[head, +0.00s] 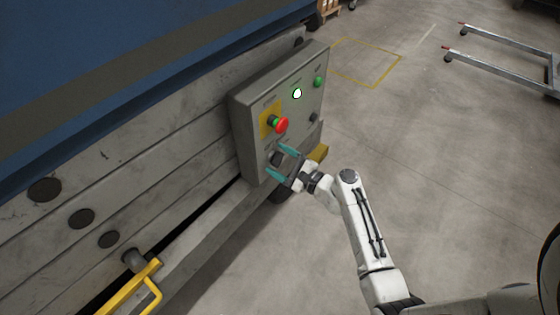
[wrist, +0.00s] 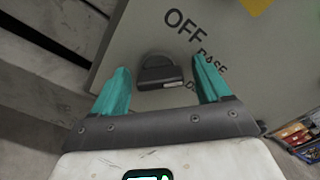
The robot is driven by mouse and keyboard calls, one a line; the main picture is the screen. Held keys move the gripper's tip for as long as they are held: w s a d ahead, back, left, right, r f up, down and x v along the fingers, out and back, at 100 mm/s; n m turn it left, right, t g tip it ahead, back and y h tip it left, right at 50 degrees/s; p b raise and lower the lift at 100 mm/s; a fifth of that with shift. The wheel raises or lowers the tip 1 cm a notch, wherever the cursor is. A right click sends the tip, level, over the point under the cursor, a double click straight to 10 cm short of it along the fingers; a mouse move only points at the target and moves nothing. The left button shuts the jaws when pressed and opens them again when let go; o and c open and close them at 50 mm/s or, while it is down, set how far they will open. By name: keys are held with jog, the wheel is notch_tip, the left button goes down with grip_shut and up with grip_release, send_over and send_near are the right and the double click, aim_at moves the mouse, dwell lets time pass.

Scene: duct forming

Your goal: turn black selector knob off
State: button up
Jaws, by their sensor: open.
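The black selector knob (wrist: 158,74) is on the grey control panel (wrist: 130,40), under a printed "OFF" label and beside partly hidden lettering. My gripper (wrist: 162,88) is open, with one teal finger on each side of the knob. I see a gap between the knob and each finger in the wrist view. In the head view, my gripper (head: 280,162) is at the lower left part of the panel (head: 247,125), and the knob there is mostly hidden by the fingers.
A red emergency button (head: 281,125) on a yellow plate sits above my gripper. A lit indicator (head: 297,93), a green button (head: 318,82) and a small dark knob (head: 314,117) are on the same panel. A yellow handle (head: 150,285) sticks out at the lower left.

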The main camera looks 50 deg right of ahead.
jog(key=c, duration=1)
jog(key=shift+c, duration=0.2)
jog(key=shift+f+n+b, duration=0.1)
jog(key=shift+n+b, duration=0.2)
jog(key=n+b, duration=0.3)
jog(key=shift+a+f, duration=0.1)
jog(key=shift+f, duration=0.05)
jog(key=n+b, duration=0.4)
jog(key=n, duration=0.1)
jog(key=shift+n, duration=0.3)
jog(key=o, duration=1)
jog(key=shift+r, duration=0.2)
